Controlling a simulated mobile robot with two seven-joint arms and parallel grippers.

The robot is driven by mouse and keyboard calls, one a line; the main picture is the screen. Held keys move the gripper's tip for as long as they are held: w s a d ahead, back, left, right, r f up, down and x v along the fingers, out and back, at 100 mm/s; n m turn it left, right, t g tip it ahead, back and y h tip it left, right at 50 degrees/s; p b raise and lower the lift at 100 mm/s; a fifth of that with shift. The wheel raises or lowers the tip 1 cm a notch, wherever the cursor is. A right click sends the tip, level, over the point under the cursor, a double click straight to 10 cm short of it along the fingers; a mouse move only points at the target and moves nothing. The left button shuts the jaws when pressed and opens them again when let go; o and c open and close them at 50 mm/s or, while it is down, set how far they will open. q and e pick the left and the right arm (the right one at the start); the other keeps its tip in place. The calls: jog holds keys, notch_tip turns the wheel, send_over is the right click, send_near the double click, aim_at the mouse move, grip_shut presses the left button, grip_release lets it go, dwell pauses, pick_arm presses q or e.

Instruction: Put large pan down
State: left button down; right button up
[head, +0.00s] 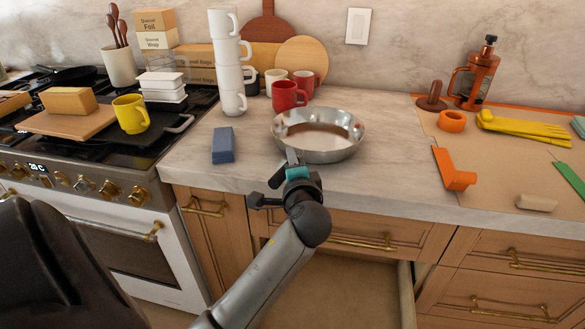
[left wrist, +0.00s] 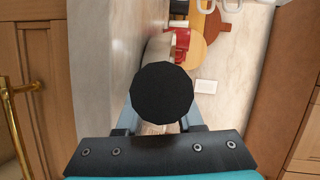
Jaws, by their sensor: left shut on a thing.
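The large pan (head: 335,153) is a shiny steel round pan, upright and about level, at the front part of the marble counter (head: 395,170). I cannot tell whether its base touches the counter. My left gripper (head: 292,162) is shut on the pan at its near side, where the handle is mostly hidden by the fingers. In the left wrist view a dark round shape covers the middle and hides most of the grip. My right gripper is not in view.
A blue block (head: 223,145) lies left of the pan. Stacked white mugs (head: 231,75) and red mugs (head: 287,96) stand behind it. Right are a cutting mat with orange tools (head: 455,170) and yellow gloves (head: 520,127). The stove (head: 110,150) is left. An open drawer (head: 345,285) lies below.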

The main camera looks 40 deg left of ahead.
pick_arm(q)
jog(key=shift+r, duration=0.2)
jog(key=c, duration=1)
grip_release()
jog(key=shift+f, duration=0.25)
jog(key=o, duration=0.4)
jog(key=shift+o, duration=0.3)
jog(key=shift+s+d, duration=0.15)
jog(key=shift+d, duration=0.05)
jog(key=p+v, duration=0.1)
jog(key=v, duration=1)
jog(key=shift+s+d, duration=0.2)
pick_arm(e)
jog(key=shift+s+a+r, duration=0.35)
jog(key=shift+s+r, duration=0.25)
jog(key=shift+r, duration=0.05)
pick_arm(q)
jog(key=shift+r, duration=0.15)
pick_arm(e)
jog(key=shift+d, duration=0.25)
